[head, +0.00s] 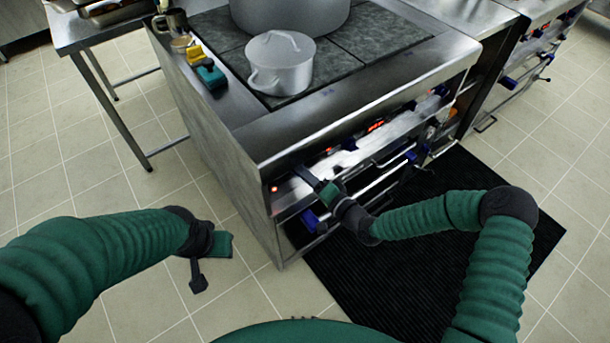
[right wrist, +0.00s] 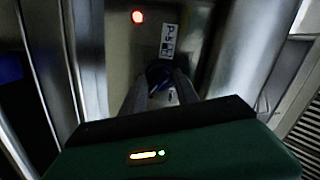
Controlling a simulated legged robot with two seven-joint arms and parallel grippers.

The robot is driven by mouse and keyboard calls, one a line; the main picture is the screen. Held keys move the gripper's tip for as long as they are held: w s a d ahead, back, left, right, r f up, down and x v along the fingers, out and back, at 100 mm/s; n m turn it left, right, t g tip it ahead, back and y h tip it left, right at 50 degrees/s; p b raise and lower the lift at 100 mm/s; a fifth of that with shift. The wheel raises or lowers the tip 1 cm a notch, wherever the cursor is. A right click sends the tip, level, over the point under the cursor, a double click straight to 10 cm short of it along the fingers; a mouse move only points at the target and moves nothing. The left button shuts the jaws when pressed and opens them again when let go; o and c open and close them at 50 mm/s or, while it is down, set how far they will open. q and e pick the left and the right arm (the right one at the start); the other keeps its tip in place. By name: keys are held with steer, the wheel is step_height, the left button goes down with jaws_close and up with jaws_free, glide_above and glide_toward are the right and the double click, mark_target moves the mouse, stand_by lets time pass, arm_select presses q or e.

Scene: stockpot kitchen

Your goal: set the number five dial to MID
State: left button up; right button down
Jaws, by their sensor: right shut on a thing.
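My right gripper (head: 304,174) reaches the front panel of the stove at its left end. In the right wrist view its two fingers (right wrist: 161,92) are shut on a dark blue dial (right wrist: 160,74), one on each side. My left gripper (head: 198,276) hangs at the left over the tiled floor, away from the stove. Its finger gap cannot be made out.
A pot (head: 281,70) stands on top. A dark mat (head: 420,255) lies below. A steel table (head: 88,30) stands at the left.

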steer(key=shift+w+d+m+b, duration=0.15)
steer(key=shift+m+b, duration=0.15)
steer(key=shift+m, duration=0.5)
steer(key=shift+w+d+m+b, duration=0.15)
steer(key=shift+m+b, duration=0.1)
steer(key=shift+m, duration=0.55)
steer(key=shift+s+f+m+y+b, duration=0.15)
steer(key=shift+m+y+b, duration=0.25)
steer(key=shift+m, duration=0.4)
stand_by(0.9)
steer(key=c, duration=1.2)
jaws_free()
steer(key=shift+o, duration=1.4)
steer(key=shift+f, duration=0.1)
steer(key=shift+s, duration=0.1)
steer(key=p+v, duration=0.2)
steer(key=v, duration=1.4)
steer(key=shift+s+d, duration=0.2)
steer(key=shift+d, duration=0.1)
